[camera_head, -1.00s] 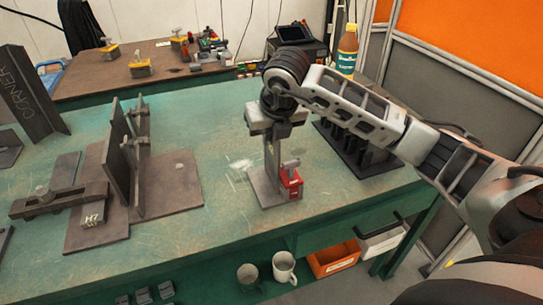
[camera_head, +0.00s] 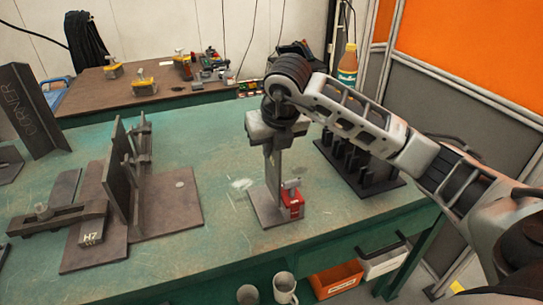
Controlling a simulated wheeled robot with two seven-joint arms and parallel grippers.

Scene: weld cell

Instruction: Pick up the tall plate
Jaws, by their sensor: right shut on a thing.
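A tall narrow grey plate (camera_head: 272,175) stands upright in the middle of the green bench, above a flat grey base plate (camera_head: 265,210). My right gripper (camera_head: 275,148) is at the top of the tall plate, shut on it from above. The gripper hides the plate's upper end. A red block (camera_head: 292,203) with a grey knob sits at the plate's lower right side and hides part of its foot. I cannot tell whether the plate's lower edge touches the base. My left gripper is not in view.
A welded fixture with upright plates (camera_head: 120,170) and an H7 block (camera_head: 92,232) stands to the left. A black rack (camera_head: 360,172) stands close on the right, under my right arm. Bare green bench (camera_head: 215,150) lies between the fixture and the tall plate.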

